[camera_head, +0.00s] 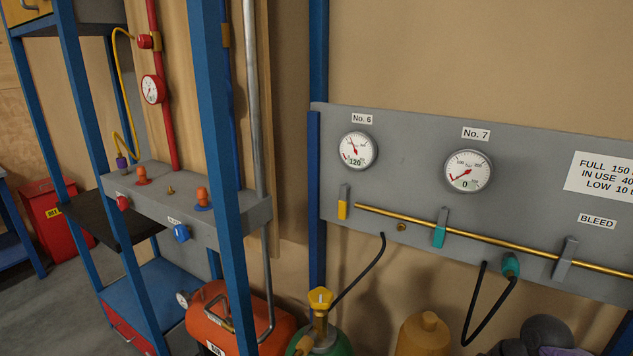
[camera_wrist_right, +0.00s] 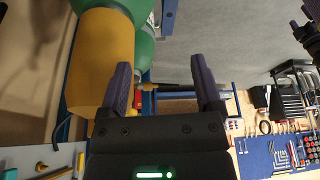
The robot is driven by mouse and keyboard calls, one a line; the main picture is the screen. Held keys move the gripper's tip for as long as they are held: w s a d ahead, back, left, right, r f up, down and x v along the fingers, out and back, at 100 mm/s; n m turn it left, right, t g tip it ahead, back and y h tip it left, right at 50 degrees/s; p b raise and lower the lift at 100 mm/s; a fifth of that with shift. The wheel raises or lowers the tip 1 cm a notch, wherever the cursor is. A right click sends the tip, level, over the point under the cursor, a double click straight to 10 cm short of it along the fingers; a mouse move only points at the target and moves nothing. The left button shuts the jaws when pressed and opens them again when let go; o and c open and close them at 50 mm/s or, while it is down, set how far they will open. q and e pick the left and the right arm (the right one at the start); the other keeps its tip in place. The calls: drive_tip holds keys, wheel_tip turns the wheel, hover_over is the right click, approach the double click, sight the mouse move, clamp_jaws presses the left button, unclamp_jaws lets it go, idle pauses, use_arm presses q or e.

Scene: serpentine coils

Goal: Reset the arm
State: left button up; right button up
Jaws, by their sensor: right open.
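My right gripper (camera_wrist_right: 162,64) shows in the right wrist view with its two dark fingers spread apart and nothing between them. Behind the fingers, to the left, is a yellow-ochre cylinder (camera_wrist_right: 103,62), and a green cylinder (camera_wrist_right: 145,48) lies beyond it. I cannot tell the distance to them. In the head view a dark rounded part (camera_head: 547,332) at the bottom right looks like my right arm; the gripper itself is hidden there. A dark part at the top right of the wrist view is cut off, and I cannot tell what it is. My left gripper is not in the head view.
A grey panel (camera_head: 550,150) carries gauges No. 6 (camera_head: 358,150) and No. 7 (camera_head: 468,171) and a brass pipe (camera_head: 480,237). Below stand a green cylinder (camera_head: 333,341) with a yellow valve and an ochre cylinder (camera_head: 424,336). A blue frame post (camera_head: 215,120) stands left, near an orange tank (camera_head: 252,318).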

drive_tip(key=s+f+m+h+b, duration=0.2)
drive_tip(key=s+f+m+b, duration=0.3)
drive_tip(key=f, duration=1)
drive_tip(key=s+f+m+h+b, duration=0.1)
drive_tip(key=s+f+m+b, duration=0.2)
drive_tip(key=s+f, duration=0.8)
drive_tip(key=s+a+f+m+b, duration=0.1)
drive_tip(key=s+a+f, duration=0.3)
drive_tip(key=s+f, duration=0.4)
drive_tip(key=s+a+f+m+b, duration=0.2)
drive_tip(key=s+a+f+b, duration=0.1)
drive_tip(key=s+f, duration=0.6)
drive_tip(key=s, duration=0.3)
drive_tip(key=shift+a+g+h, duration=0.35)
drive_tip(key=shift+g+h, duration=0.05)
